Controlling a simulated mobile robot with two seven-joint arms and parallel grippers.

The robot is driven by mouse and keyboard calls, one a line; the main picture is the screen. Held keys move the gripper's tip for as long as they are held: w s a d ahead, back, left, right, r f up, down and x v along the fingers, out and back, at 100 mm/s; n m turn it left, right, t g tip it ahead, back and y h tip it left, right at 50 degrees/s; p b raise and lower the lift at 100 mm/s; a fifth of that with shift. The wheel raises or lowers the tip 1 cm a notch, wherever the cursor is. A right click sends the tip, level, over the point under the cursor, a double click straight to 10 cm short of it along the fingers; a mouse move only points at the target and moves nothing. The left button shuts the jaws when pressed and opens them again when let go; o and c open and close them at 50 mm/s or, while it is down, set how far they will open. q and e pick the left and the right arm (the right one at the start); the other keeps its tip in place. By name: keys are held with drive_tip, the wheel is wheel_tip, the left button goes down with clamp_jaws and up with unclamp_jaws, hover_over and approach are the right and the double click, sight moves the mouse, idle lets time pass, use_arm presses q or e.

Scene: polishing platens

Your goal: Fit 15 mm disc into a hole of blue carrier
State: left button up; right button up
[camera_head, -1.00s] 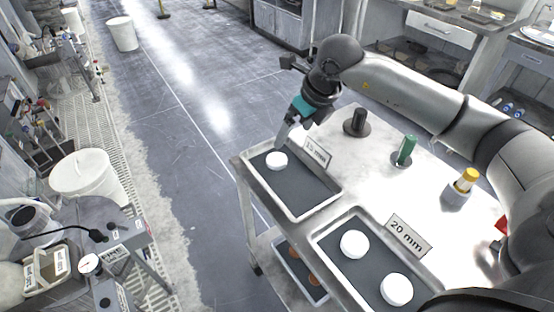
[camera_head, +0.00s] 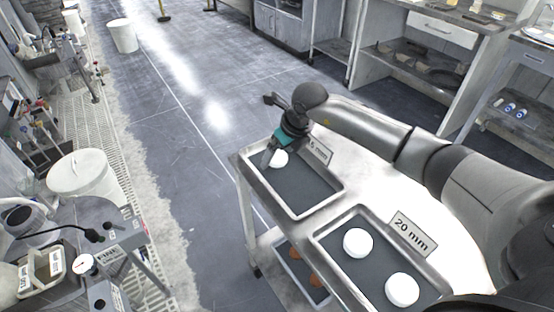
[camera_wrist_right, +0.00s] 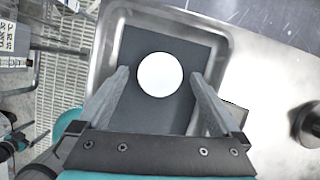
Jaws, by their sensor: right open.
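A white disc (camera_head: 279,158) lies in the far tray (camera_head: 312,208), whose label is partly hidden by my right arm. My right gripper (camera_head: 268,160) is over this tray, close to the disc. In the right wrist view the disc (camera_wrist_right: 160,74) lies on the dark tray floor, just ahead of and between the fingertips. The right gripper (camera_wrist_right: 158,82) is open, with a finger on each side of the disc and nothing held. Whether the fingers are down at disc height is hard to tell. No blue carrier can be made out. My left gripper is not in view.
A nearer tray (camera_head: 341,285) labelled 20 mm (camera_head: 411,234) holds two larger white discs (camera_head: 357,243). Both trays stand on a metal cart, with a lower tray (camera_head: 296,262) holding orange-brown pieces. Polishing equipment (camera_head: 120,245) stands at the left. Open floor lies between.

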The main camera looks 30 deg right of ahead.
drive_tip(key=c, duration=1.4)
